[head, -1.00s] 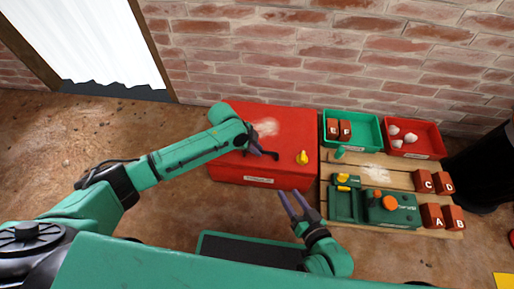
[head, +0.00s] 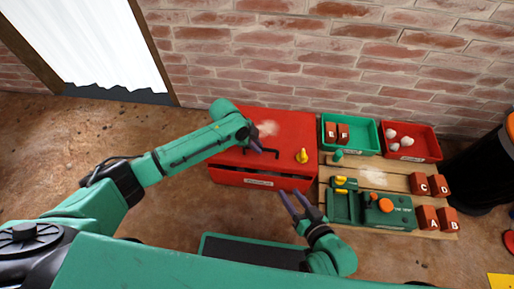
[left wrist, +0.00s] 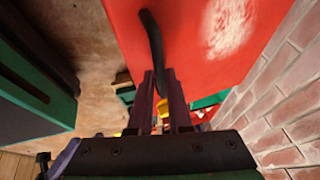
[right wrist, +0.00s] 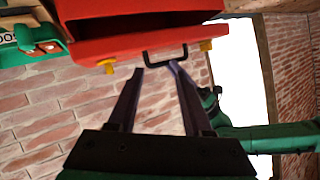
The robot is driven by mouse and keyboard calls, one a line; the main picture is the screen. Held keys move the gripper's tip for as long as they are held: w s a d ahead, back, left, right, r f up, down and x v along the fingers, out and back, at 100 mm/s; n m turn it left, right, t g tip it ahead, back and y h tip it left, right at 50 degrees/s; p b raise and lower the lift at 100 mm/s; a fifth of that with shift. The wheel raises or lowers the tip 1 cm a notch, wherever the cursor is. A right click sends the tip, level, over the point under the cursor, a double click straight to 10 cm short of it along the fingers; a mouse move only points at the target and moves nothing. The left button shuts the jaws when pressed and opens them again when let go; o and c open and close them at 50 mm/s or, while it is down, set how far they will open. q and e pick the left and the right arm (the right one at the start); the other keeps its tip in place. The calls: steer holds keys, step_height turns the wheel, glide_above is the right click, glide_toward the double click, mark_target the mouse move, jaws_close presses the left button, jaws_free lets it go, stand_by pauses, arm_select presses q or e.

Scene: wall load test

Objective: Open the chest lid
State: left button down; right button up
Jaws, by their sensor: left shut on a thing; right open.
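The red chest (head: 230,178) stands against the brick wall. Its red lid (head: 290,125) is raised a little, with a dark gap along the front edge. A black handle (head: 270,153) is on the lid; it also shows in the left wrist view (left wrist: 153,35). My left gripper (head: 257,148) is shut on the handle. A yellow latch (head: 302,156) sits on the lid right of the handle. In the right wrist view two yellow latches flank the handle (right wrist: 166,55). My right gripper (head: 290,193) is open and empty, just in front of the chest.
A wooden pallet (head: 362,172) right of the chest holds a green machine (head: 392,217) and brown lettered blocks (head: 428,218). A green bin (head: 366,148) and a red bin (head: 428,158) stand behind. A dark green-edged platform (head: 250,250) lies in front.

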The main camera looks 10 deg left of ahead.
arm_select(q)
steer(key=w+r+p, duration=0.1)
steer(key=w+r, duration=0.9)
steer(key=r, duration=0.1)
steer(key=shift+r+p, duration=0.15)
steer(key=shift+p, duration=0.15)
arm_select(e)
steer(key=shift+s+d+r+g, duration=0.15)
steer(key=shift+r+g, duration=0.35)
steer(key=shift+r, duration=0.95)
arm_select(q)
steer(key=shift+a, duration=0.1)
